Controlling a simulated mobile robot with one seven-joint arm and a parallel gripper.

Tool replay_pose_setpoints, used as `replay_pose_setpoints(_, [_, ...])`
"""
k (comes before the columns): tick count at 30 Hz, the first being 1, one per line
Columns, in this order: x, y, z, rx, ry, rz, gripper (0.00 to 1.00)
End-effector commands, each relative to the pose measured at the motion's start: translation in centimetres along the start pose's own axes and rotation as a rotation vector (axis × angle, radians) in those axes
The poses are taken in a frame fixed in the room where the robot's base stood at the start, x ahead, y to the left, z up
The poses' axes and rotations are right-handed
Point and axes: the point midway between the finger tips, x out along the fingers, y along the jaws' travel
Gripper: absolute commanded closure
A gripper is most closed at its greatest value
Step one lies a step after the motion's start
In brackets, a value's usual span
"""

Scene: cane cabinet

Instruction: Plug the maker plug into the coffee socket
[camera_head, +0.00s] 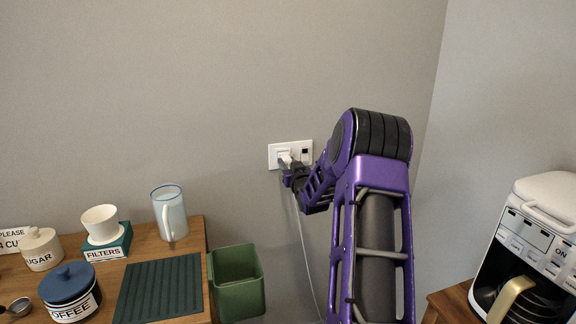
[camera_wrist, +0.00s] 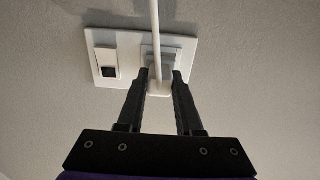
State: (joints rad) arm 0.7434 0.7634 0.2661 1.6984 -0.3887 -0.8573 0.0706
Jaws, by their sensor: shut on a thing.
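A white wall plate (camera_head: 275,161) holds the socket and a dark switch. In the wrist view, the plate (camera_wrist: 185,45) has the switch on its left and the socket (camera_wrist: 165,52) on its right. My gripper (camera_head: 291,169) is at the plate; in the wrist view, my gripper (camera_wrist: 161,76) has its two dark fingers on either side of the white maker plug (camera_wrist: 158,88), shut on it. The plug is in front of the socket, very close to it or in it; how deep it sits is hidden. A white cord (camera_wrist: 154,30) runs from the plug.
A coffee maker (camera_head: 545,225) stands on a wooden stand at the right. A wooden counter (camera_head: 190,233) at the left holds a pitcher (camera_head: 171,213), canisters, a filter box and a dark mat. A green bin (camera_head: 238,292) stands beside it. The wall around the plate is clear.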

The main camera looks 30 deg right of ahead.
Motion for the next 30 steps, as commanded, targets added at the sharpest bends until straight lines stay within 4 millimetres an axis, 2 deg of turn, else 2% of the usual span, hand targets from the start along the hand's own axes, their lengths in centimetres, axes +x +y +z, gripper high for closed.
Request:
replay_pose_setpoints(5, [0.3, 0.0, 0.0, 0.000, 0.000, 0.000, 1.00])
replay_pose_setpoints(6, [0.3, 0.0, 0.0, 0.000, 0.000, 0.000, 0.62])
replay_pose_setpoints(11, [0.3, 0.0, 0.0, 0.000, 0.000, 0.000, 0.33])
replay_pose_setpoints(12, [0.3, 0.0, 0.0, 0.000, 0.000, 0.000, 0.31])
replay_pose_setpoints(23, [-0.2, 0.0, 0.0, 0.000, -0.001, 0.000, 0.31])
replay_pose_setpoints(26, [-1.2, 0.1, 0.0, -0.001, -0.002, 0.001, 0.31])
replay_pose_setpoints(30, [-3.8, 0.1, 0.0, -0.001, -0.002, 0.001, 0.31])
